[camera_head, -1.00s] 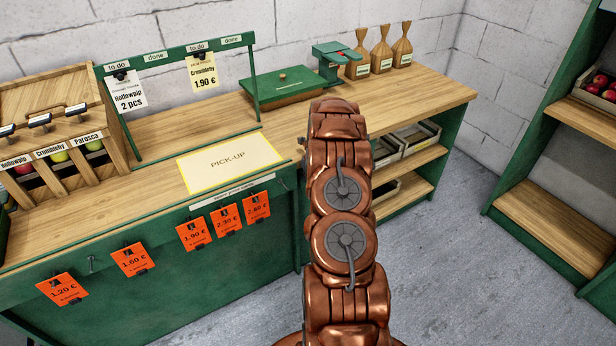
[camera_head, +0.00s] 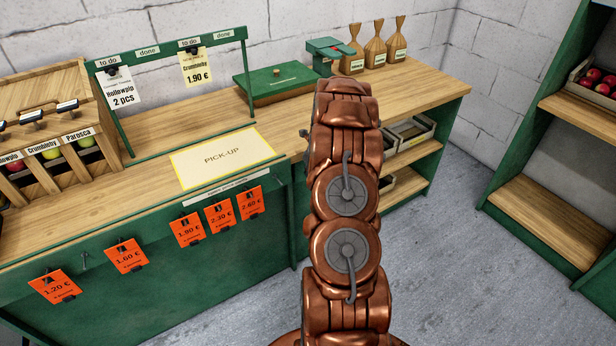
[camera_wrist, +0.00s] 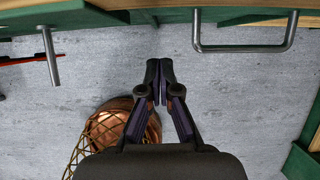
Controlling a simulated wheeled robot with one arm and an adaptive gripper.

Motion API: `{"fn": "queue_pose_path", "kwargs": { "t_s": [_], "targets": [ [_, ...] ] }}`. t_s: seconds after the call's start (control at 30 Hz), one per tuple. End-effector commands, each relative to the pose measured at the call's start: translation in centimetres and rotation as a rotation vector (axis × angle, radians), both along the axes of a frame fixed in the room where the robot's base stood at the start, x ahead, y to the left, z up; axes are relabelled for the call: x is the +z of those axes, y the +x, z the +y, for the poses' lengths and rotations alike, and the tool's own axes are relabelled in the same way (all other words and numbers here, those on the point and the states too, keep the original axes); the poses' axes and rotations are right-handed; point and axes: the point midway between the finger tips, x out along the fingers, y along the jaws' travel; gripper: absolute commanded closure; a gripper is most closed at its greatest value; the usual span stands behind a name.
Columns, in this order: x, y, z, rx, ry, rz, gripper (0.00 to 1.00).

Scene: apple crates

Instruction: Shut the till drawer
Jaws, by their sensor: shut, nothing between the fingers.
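In the wrist view, a grey metal bar handle (camera_wrist: 246,47) juts out at the top right, from what looks like the till drawer's front (camera_wrist: 222,31). Only a strip of that front shows at the picture's top edge, and how far the drawer stands out cannot be told. My gripper (camera_wrist: 160,78) is shut and empty, below and to the left of the handle in the picture, apart from it, with grey floor behind it. In the head view, my arm hides the gripper and the drawer.
The counter (camera_head: 150,185) carries a pick-up mat (camera_head: 222,157) and a green-lidded box (camera_head: 281,81). Orange price tags (camera_head: 187,229) hang on its front. A metal peg (camera_wrist: 48,56) juts out at the wrist view's left. Shelving (camera_head: 545,205) stands at right; floor between is clear.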

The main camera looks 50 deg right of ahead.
Motion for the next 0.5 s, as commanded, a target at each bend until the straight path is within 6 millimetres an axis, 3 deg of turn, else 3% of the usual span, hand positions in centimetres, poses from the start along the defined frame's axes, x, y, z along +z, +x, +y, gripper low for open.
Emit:
{"fn": "queue_pose_path", "kwargs": {
  "t_s": [0.5],
  "targets": [
    [4.6, -2.0, 0.4, -0.003, 0.002, 0.002, 1.0]
  ]
}}
